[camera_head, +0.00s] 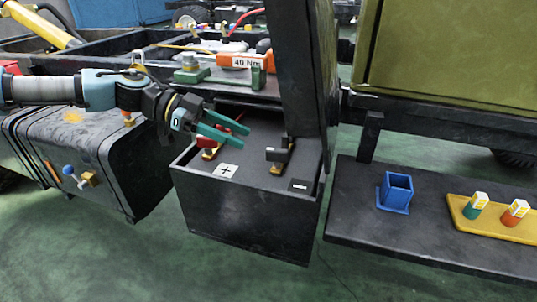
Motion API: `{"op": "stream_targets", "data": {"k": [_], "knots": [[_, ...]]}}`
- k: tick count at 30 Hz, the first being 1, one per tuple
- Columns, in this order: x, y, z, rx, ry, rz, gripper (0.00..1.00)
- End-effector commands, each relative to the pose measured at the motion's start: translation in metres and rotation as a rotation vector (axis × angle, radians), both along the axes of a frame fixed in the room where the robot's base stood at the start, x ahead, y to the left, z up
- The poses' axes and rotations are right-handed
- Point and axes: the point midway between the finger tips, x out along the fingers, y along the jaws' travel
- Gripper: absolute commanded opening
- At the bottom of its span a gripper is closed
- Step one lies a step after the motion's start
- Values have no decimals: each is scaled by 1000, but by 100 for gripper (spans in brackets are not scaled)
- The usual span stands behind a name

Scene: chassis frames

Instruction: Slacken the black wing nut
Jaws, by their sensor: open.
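The black wing nut (276,154) sits on a brass-coloured terminal post (289,150) at the right side of the open battery box (243,222). A minus label (300,185) lies in front of it. My gripper (245,139) reaches in from the left with its two green fingers open and nothing visible between them. The fingertips are apart from the black wing nut, to its left and slightly higher in the picture. A red terminal part (212,150) stands below the fingers, beside a plus label (226,171). The fingers partly hide it.
A dark raised panel (301,65) stands close behind and right of the black wing nut. An orange tool marked 40 Nm (245,61) lies behind the box. A blue square holder (397,190) and a yellow tray (480,221) with two labelled pieces sit on the right shelf.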

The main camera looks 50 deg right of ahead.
Motion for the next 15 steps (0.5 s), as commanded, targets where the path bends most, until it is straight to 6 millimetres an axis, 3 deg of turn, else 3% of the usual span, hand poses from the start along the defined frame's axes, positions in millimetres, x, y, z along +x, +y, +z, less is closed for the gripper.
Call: {"op": "stream_targets", "data": {"k": [6, 15], "knots": [[-36, -18, -18, 3, 2, -5, 50], [-65, -34, -31, 4, 1, -2, 50]]}}
